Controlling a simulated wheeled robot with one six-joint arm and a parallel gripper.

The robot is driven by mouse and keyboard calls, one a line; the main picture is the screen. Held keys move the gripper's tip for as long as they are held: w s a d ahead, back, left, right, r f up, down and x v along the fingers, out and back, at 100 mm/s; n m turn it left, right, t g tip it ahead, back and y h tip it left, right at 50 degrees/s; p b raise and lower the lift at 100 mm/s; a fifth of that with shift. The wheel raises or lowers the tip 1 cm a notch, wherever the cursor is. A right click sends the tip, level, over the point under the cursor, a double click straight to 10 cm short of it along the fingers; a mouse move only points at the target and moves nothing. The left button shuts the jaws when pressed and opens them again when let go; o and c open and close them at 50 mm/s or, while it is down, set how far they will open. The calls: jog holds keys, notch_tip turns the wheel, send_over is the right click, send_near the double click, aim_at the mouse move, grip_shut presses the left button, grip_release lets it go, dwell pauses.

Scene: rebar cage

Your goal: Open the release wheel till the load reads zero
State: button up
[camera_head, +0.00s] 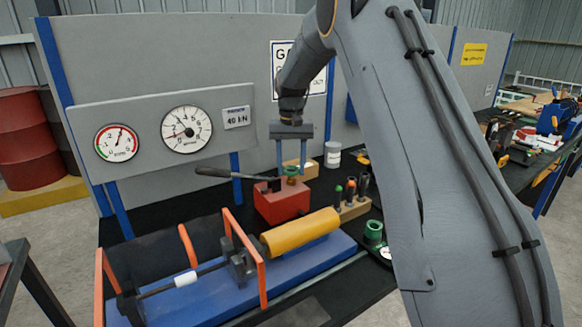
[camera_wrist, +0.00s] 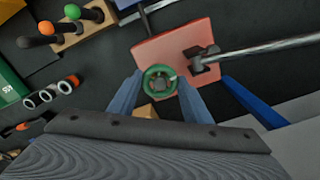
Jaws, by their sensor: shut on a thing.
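The green release wheel (camera_head: 291,171) sits on top of the red pump block (camera_head: 281,205). My gripper (camera_head: 293,166) points down from above, one finger on each side of the wheel. In the wrist view the wheel (camera_wrist: 159,82) lies between the two fingertips, and the jaws are shut on it. The larger gauge (camera_head: 187,129) has a reddish needle pointing left; its exact reading is too small to tell. The smaller gauge (camera_head: 117,143) has its needle pointing up and slightly right. A plate beside them (camera_head: 237,117) reads 40 kN.
The pump's lever (camera_head: 222,174) sticks out left of the block. A yellow cylinder (camera_head: 300,233) lies in the blue-based rig (camera_head: 330,255) in front. A white can (camera_head: 332,155) stands behind.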

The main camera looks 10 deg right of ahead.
jog(key=n, duration=0.4)
jog(key=shift+r+n, duration=0.1)
jog(key=shift+n, duration=0.2)
jog(key=n, duration=0.4)
jog(key=shift+n, duration=0.3)
jog(key=n, duration=0.4)
jog(key=shift+d, duration=0.1)
jog(key=shift+w+n, duration=0.1)
jog(key=shift+n, duration=1.8)
jog(key=o, duration=1.1)
jog(key=shift+c, duration=0.2)
jog(key=shift+r, duration=0.1)
